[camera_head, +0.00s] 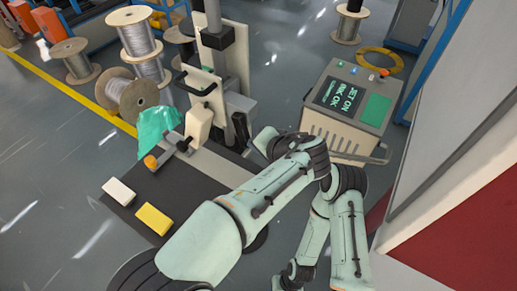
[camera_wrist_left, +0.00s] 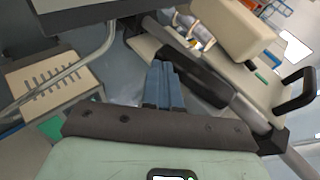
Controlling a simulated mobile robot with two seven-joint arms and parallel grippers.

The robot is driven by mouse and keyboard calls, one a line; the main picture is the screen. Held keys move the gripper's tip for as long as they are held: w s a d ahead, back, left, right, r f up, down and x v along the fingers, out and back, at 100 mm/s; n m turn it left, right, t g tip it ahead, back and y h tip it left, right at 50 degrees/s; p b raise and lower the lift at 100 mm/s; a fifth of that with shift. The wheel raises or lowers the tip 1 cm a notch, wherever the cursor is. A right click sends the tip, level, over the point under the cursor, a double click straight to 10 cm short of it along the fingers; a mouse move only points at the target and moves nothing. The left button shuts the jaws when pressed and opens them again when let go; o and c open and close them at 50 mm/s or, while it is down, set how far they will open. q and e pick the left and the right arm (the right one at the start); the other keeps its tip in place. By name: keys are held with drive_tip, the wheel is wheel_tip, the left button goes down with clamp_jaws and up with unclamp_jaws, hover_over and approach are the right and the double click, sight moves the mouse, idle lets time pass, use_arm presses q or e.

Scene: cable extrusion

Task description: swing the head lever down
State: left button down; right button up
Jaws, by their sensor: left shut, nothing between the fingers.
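The machine's cream head (camera_head: 198,122) stands over the dark bench; it also shows at the top of the left wrist view (camera_wrist_left: 235,28). A black loop handle (camera_head: 196,82) sticks out from the machine's upright plate and shows at the right of the left wrist view (camera_wrist_left: 296,90). A dark bar (camera_wrist_left: 195,72) runs diagonally by my fingers. I cannot tell which of these is the head lever. My left gripper (camera_wrist_left: 163,75) is shut and empty, close beside the bar; contact is unclear. In the head view, the left hand is right of the machine. My right gripper is not visible.
A control console (camera_head: 345,105) with a screen stands right of the machine, close to my left arm. A white block (camera_head: 118,192) and a yellow block (camera_head: 154,218) lie on the dark bench. Cable spools (camera_head: 134,36) stand at back left.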

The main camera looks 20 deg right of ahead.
use_arm(q)
drive_tip(key=shift+w+a+f+t+y+b, duration=0.3)
drive_tip(key=shift+w+f+t+y+b, duration=0.25)
drive_tip(key=shift+b, duration=0.35)
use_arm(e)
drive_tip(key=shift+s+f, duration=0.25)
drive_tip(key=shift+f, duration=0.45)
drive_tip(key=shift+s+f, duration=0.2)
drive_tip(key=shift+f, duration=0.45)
use_arm(q)
drive_tip(key=shift+s, duration=0.1)
drive_tip(key=shift+h, duration=0.25)
drive_tip(key=v, duration=1.3)
drive_tip(key=shift+s+r, duration=0.1)
drive_tip(key=shift+s, duration=0.1)
